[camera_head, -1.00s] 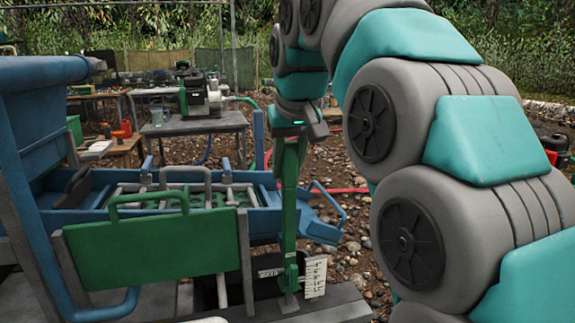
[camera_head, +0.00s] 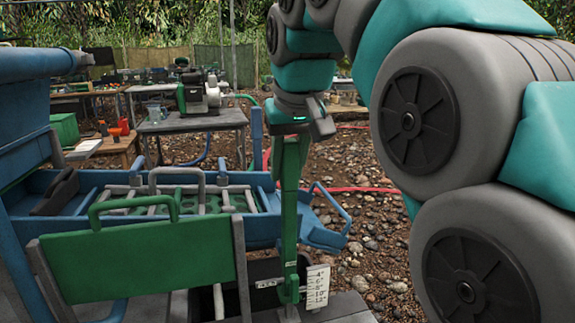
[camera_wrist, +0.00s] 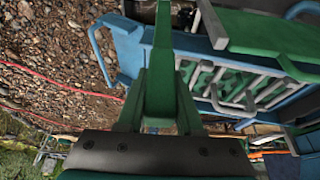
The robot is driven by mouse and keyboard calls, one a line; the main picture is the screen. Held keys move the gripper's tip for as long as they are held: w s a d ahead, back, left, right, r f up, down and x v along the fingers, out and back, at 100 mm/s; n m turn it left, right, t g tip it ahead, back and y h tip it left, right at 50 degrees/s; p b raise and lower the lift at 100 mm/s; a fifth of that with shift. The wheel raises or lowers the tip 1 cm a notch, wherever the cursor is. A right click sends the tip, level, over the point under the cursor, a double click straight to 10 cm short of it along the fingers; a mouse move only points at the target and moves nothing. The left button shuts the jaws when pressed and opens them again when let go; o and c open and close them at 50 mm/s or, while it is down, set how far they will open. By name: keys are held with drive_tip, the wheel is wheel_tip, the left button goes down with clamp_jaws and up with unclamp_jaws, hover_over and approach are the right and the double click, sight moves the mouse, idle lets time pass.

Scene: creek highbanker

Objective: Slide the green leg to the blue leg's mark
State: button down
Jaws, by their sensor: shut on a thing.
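The green leg (camera_head: 290,205) stands upright at the near right corner of the blue highbanker frame (camera_head: 225,229). My gripper (camera_head: 293,137) is shut on its upper end from above. The wrist view shows the leg (camera_wrist: 161,70) running away between the fingers (camera_wrist: 160,100). A white scale plate (camera_head: 317,287) with numbers 4 to 12 stands beside the leg's lower end, where a small green bracket (camera_head: 289,290) sits. A blue post (camera_head: 257,140) rises behind the leg; I cannot tell whether it is the blue leg. No mark on it is readable.
A green panel (camera_head: 140,262) with a loop handle stands in front of the frame at left. A table (camera_head: 190,122) with a machine stands behind. Pebbly ground lies to the right.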

drive_tip(key=c, duration=0.6)
unclamp_jaws()
drive_tip(key=shift+o, duration=0.2)
